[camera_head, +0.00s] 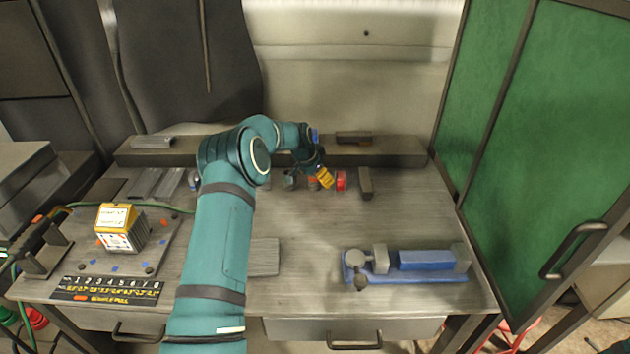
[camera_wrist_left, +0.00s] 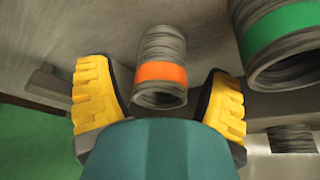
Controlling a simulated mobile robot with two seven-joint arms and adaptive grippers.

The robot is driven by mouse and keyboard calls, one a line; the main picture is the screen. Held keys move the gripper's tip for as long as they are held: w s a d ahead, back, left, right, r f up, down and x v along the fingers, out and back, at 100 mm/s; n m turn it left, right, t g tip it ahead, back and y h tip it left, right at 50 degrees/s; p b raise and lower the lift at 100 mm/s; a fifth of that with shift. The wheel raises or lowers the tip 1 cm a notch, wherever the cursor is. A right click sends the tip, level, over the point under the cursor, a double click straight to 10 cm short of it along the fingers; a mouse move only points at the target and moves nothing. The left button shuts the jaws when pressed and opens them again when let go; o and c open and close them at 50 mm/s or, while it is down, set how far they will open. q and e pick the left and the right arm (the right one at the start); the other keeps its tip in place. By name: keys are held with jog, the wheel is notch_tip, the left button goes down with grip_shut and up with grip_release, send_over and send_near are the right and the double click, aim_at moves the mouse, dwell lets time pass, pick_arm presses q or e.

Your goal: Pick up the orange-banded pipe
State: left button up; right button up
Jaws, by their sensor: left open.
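The orange-banded pipe (camera_wrist_left: 161,72) is a short grey ribbed cylinder with an orange ring. In the left wrist view it stands out between the two yellow fingers of my left gripper (camera_wrist_left: 160,88), with a visible gap on each side. The gripper is open and empty. In the head view my left gripper (camera_head: 322,178) is over the back middle of the workbench, and it and the arm hide most of the pipe. My right gripper is in neither view.
A green-banded pipe (camera_wrist_left: 282,42) is close to the right finger. A red piece (camera_head: 341,181) and a dark block (camera_head: 365,183) stand right of the gripper. A blue fixture (camera_head: 425,262) sits at front right, a yellow-topped box (camera_head: 122,228) at left. Green doors (camera_head: 550,150) border the right.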

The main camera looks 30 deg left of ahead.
pick_arm(q)
grip_shut()
jog(key=shift+r, duration=0.1)
